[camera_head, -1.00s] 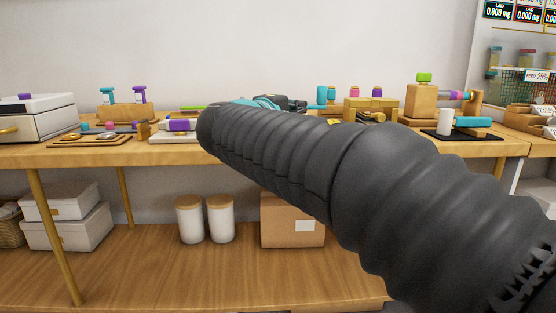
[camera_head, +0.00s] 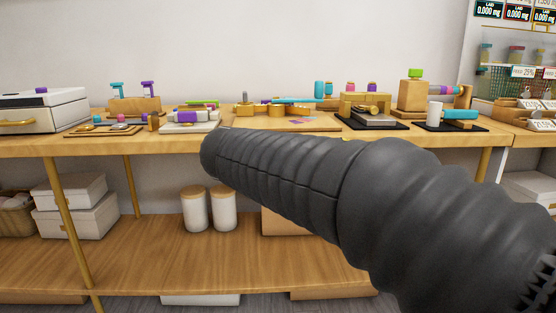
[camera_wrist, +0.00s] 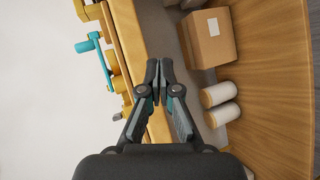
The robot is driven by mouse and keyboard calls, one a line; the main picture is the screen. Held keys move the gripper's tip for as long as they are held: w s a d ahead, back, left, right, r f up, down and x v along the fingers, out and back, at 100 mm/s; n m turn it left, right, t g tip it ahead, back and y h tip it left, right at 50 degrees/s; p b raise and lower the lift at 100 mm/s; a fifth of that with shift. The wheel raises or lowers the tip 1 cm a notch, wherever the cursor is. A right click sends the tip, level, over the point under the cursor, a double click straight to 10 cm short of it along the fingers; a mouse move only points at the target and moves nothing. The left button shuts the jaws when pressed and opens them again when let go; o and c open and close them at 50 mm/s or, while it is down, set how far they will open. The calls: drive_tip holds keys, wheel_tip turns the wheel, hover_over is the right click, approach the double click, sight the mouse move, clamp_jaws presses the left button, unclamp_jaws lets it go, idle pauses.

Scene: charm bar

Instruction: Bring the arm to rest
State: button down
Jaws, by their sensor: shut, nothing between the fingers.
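My gripper (camera_wrist: 159,82) shows in the wrist view, its two fingertips together and nothing between them. It is in front of the wooden bench edge, with the bench appearing turned on its side in that view. In the head view my dark ribbed arm reaches from the lower right toward the middle, below the bench top (camera_head: 90,146). The gripper itself is hidden behind the arm there.
The bench top carries a wooden board (camera_head: 285,124), a white box (camera_head: 42,112), a dark mat (camera_head: 450,126) and small tools. The lower shelf (camera_head: 160,262) holds white canisters (camera_head: 224,210), white boxes (camera_head: 75,215) and a cardboard box (camera_wrist: 208,38).

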drive_tip(key=s+d+f+m+g+y+p, duration=0.1)
drive_tip(key=s+d+f+m+g+y, duration=0.15)
drive_tip(key=s+f, duration=0.45)
drive_tip(key=s+d+f+m+g+y+p, duration=0.1)
drive_tip(key=s+d+f+m+g, duration=0.2)
drive_tip(key=s+f, duration=0.4)
drive_tip(key=s+d+f+m+y+p, duration=0.1)
drive_tip(key=s+d+m, duration=0.2)
drive_tip(key=s, duration=0.4)
drive_tip(key=s+d+f+m+y+p, duration=0.1)
drive_tip(key=s+d+m+y+p, duration=0.1)
drive_tip(key=s, duration=0.6)
drive_tip(key=d+m+g, duration=0.1)
drive_tip(key=d, duration=0.1)
drive_tip(key=shift+s+d, duration=0.25)
drive_tip(key=shift+d, duration=0.1)
